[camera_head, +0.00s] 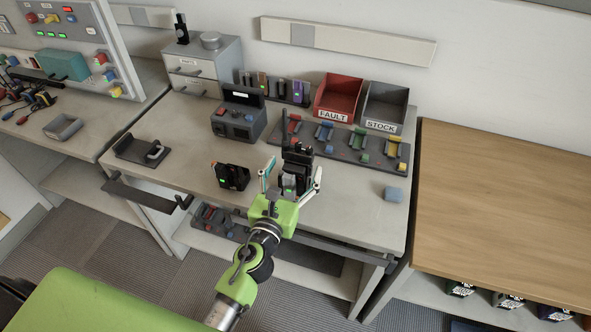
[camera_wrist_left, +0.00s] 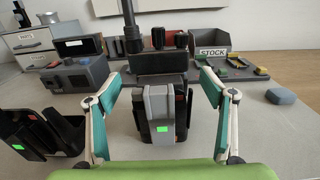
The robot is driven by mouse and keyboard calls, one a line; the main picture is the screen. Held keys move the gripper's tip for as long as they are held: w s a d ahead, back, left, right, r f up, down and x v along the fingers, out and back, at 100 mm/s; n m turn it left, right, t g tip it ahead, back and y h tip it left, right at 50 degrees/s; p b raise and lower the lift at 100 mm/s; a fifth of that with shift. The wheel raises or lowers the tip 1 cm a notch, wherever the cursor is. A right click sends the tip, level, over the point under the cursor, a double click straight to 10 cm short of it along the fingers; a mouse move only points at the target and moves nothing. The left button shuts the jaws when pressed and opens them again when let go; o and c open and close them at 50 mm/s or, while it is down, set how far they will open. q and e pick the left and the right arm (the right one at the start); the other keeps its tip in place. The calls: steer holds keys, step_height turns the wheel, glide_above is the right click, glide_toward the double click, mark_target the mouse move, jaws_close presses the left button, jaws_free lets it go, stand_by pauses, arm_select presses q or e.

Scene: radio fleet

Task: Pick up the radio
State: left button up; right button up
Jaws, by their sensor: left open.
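The lower part of the radio is partly hidden by the gripper body. My right gripper is not in view.
A black holder with a green light (camera_head: 231,177) stands left of the gripper. Behind are a grey device (camera_head: 238,118), a red FAULT bin (camera_head: 337,97), a grey STOCK bin (camera_head: 384,106) and a tray of coloured parts (camera_head: 345,145). A blue block (camera_head: 393,194) lies right, with clear bench around it.

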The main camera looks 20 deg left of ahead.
arm_select(q)
steer(key=shift+w, duration=1.1)
steer(key=shift+s, duration=0.1)
